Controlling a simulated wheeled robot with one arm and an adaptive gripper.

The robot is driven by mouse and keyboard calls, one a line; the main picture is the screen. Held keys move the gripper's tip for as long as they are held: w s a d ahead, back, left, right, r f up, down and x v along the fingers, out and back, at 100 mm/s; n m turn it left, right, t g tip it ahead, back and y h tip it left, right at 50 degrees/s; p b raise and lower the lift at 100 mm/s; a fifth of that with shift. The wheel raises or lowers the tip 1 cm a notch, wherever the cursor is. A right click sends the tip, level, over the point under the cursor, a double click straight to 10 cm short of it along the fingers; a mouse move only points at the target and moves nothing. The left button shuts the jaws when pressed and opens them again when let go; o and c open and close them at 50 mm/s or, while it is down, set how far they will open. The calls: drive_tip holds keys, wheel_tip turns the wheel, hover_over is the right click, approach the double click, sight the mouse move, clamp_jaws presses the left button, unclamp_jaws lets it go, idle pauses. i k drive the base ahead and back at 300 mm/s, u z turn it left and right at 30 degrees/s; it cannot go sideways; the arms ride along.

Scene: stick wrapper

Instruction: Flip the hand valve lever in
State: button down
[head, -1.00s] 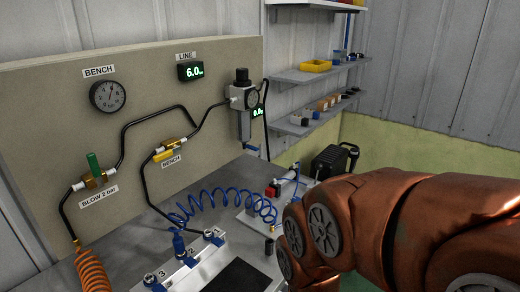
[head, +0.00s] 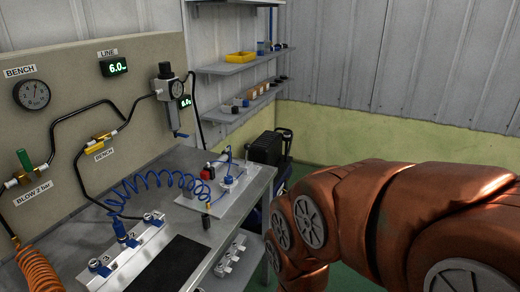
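A white plate (head: 186,202) on the bench carries a small assembly with a red part (head: 207,172) and a round blue-and-white fitting (head: 228,181) with blue tubing. Which part there is the hand valve lever is too small to tell. On the panel, a brass valve with an upright green handle (head: 25,160) sits above a "BLOW 2 bar" label. A valve with a yellow handle (head: 101,139), lying along its pipe, sits above a "BENCH" label. My copper arm fills the lower right; my gripper is out of view.
A blue coiled hose (head: 150,181) runs from the numbered manifold (head: 127,256) to the plate. A black mat (head: 170,266) lies on the grey bench. A regulator (head: 167,90) and gauge (head: 31,94) are on the panel. A black case (head: 266,148) stands beyond the bench's right end.

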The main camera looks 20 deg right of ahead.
sight(247, 147)
drive_tip(key=z, duration=0.05)
drive_tip(key=i, duration=0.65)
drive_tip(key=u, duration=1.8)
